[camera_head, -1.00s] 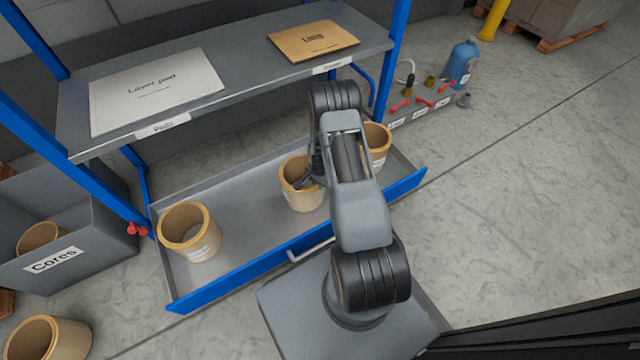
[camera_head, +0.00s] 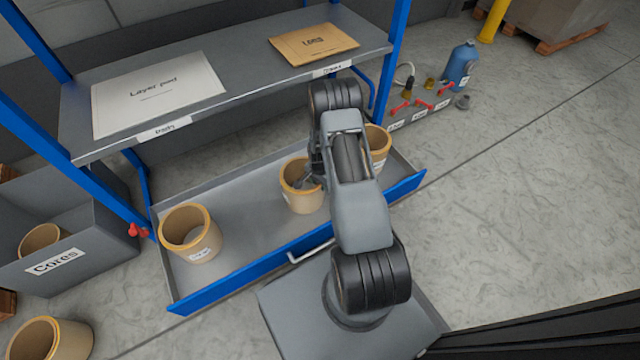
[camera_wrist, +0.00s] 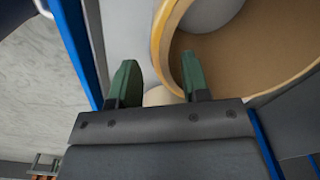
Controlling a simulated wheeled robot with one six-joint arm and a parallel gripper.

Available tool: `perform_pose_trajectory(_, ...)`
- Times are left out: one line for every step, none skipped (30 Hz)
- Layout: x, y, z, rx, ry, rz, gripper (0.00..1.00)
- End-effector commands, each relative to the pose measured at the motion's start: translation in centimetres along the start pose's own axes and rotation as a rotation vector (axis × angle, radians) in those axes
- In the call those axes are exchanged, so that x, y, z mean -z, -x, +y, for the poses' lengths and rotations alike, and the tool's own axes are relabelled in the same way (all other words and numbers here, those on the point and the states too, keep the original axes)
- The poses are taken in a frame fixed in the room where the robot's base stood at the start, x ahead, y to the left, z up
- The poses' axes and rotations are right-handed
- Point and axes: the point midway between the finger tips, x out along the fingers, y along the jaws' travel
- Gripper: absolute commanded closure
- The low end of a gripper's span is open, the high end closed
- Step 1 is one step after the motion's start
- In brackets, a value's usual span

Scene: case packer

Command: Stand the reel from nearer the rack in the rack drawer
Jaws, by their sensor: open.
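Three tan reels stand upright in the open grey drawer (camera_head: 243,222) under the blue rack: a left reel (camera_head: 203,248), a middle reel (camera_head: 304,204) and a right reel (camera_head: 383,143), partly hidden by my arm. My gripper (camera_head: 308,184) is at the middle reel's opening. In the wrist view my gripper (camera_wrist: 160,78) is open, with its two green fingers apart. The middle reel's rim (camera_wrist: 163,45) passes between them, one finger over the opening and one outside. Whether they touch the wall I cannot tell.
A grey Cores bin (camera_head: 95,240) holding a reel (camera_head: 40,238) stands left of the drawer. Another reel (camera_head: 48,340) is on the floor at bottom left. The rack shelf (camera_head: 240,75) overhangs the back. Bare drawer floor lies between the left and middle reels.

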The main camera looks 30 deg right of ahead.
Motion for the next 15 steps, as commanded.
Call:
perform_pose_trajectory(0.1, 1.6, -0.1, 0.002, 0.000, 0.002, 0.57)
perform_pose_trajectory(0.0, 2.2, 0.0, 0.001, 0.000, 0.001, 0.57)
perform_pose_trajectory(0.0, 3.0, 0.0, 0.000, 0.000, 0.000, 0.57)
perform_pose_trajectory(0.0, 3.7, 0.0, 0.001, 0.000, 0.001, 0.57)
perform_pose_trajectory(0.0, 4.2, 0.0, 0.001, 0.000, 0.001, 0.57)
perform_pose_trajectory(0.0, 5.0, 0.0, 0.001, 0.000, 0.001, 0.57)
perform_pose_trajectory(0.0, 5.5, 0.0, 0.001, 0.000, 0.001, 0.57)
perform_pose_trajectory(0.0, 6.1, 0.0, 0.001, 0.000, 0.001, 0.57)
perform_pose_trajectory(0.0, 6.7, 0.0, 0.000, 0.000, 0.000, 0.57)
perform_pose_trajectory(0.0, 7.2, 0.0, 0.000, 0.000, 0.000, 0.57)
perform_pose_trajectory(0.0, 7.6, 0.0, 0.000, 0.000, 0.000, 0.57)
perform_pose_trajectory(0.0, 8.1, 0.0, 0.000, 0.000, 0.000, 0.57)
perform_pose_trajectory(0.0, 8.4, 0.0, 0.000, 0.000, 0.000, 0.57)
perform_pose_trajectory(0.0, 8.8, 0.0, 0.000, 0.000, 0.000, 0.57)
perform_pose_trajectory(0.0, 9.1, 0.0, 0.000, 0.000, 0.000, 0.57)
